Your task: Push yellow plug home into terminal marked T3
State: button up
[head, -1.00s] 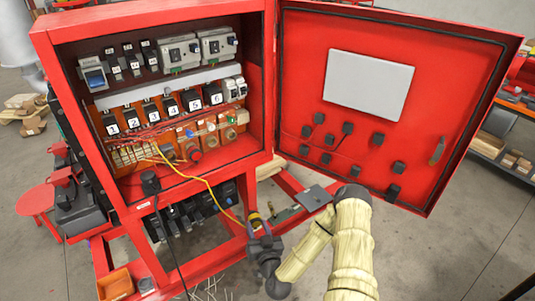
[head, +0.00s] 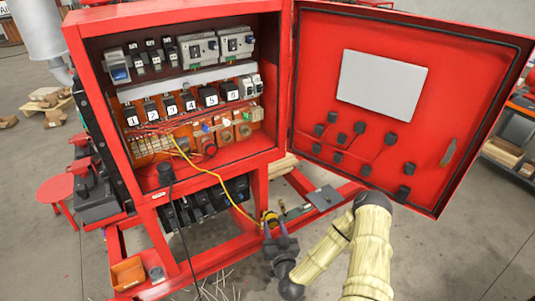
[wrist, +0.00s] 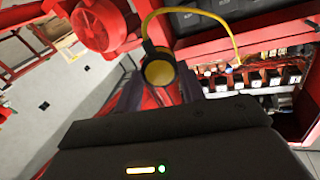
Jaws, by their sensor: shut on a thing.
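The yellow plug (head: 270,217) is held in my gripper (head: 273,229), low in front of the red cabinet and apart from it. In the wrist view the plug (wrist: 158,72) is a round yellow end with a dark rim between the fingers, and a yellow wire runs up from it. In the head view that wire loops back to the terminal strip (head: 150,147) inside the cabinet. A row of black blocks with numbered white labels sits above the strip; the one reading 3 (head: 171,111) is third from left. I cannot make out a T3 mark.
The cabinet door (head: 395,100) stands open to the right. A black cable (head: 180,225) hangs over the front sill. Red frame rails (head: 330,195) lie below, with an orange bin (head: 127,272) at lower left. A red stool (head: 56,190) stands left.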

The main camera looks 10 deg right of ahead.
jog(key=shift+w+a+f, duration=0.1)
jog(key=shift+w+a, duration=0.15)
jog(key=shift+a, duration=0.05)
jog(key=shift+d, duration=0.1)
